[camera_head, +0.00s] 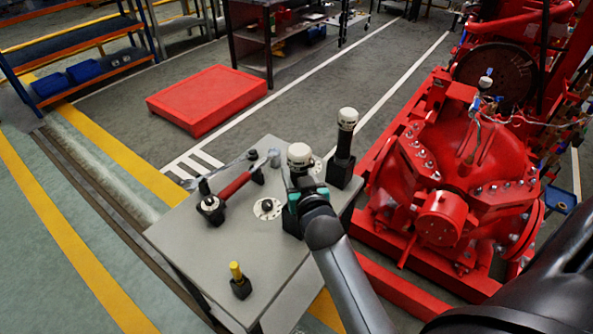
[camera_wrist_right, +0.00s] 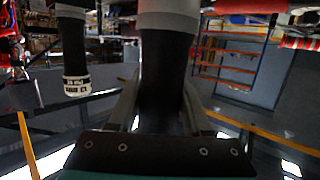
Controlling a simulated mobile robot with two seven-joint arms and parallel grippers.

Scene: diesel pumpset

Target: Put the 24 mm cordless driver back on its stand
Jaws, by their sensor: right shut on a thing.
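My right gripper (camera_head: 301,188) is shut on a dark cordless driver with a white cap (camera_head: 299,154), over the right side of the grey table. The right wrist view shows the driver's dark body (camera_wrist_right: 165,75) upright between the fingers (camera_wrist_right: 163,108). No size marking is readable on it. A dark block (camera_head: 291,222) shows beside and below the gripper; I cannot tell whether the driver touches it. A second white-capped driver (camera_head: 346,138) stands upright in a black stand (camera_head: 340,174) to the right; it also shows in the right wrist view (camera_wrist_right: 73,50). My left gripper is not in view.
The table (camera_head: 205,262) carries a red-handled tool (camera_head: 235,186), a yellow-topped piece in a black block (camera_head: 238,281), a white disc (camera_head: 267,209) and a small grey cylinder (camera_head: 274,158). The red pumpset (camera_head: 440,170) stands close on the right. The table's front left is clear.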

